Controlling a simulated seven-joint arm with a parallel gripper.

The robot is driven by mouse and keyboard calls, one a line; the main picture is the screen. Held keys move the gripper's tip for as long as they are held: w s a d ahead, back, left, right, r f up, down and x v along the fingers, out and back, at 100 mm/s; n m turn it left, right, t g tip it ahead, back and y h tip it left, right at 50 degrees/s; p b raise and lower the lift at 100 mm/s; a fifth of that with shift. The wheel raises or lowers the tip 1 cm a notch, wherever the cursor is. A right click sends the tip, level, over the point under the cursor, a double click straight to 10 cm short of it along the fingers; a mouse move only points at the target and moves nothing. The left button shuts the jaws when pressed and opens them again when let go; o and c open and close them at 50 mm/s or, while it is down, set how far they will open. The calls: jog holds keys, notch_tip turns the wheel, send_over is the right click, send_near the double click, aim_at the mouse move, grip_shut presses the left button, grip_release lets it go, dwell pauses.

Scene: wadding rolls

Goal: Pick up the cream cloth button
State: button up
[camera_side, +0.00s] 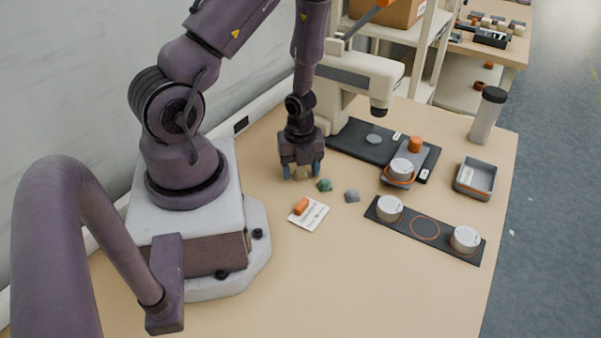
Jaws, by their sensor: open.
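My gripper (301,175) points down over the table, left of the middle of the view, with its two blue fingers open and apart. A small cream piece (301,172), which looks like the cream cloth button, shows between the fingers. The fingers hide part of it, and I cannot tell whether they touch it. A small green piece (324,185) lies just to the right of the gripper. A small grey piece (352,195) lies further right.
A dark strip (405,225) bears white rolls (465,239). A grey tray (476,190), a bottle (487,115) and a cream machine (365,75) stand behind or right. The front table is clear.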

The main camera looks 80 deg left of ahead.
jog(key=c, duration=1)
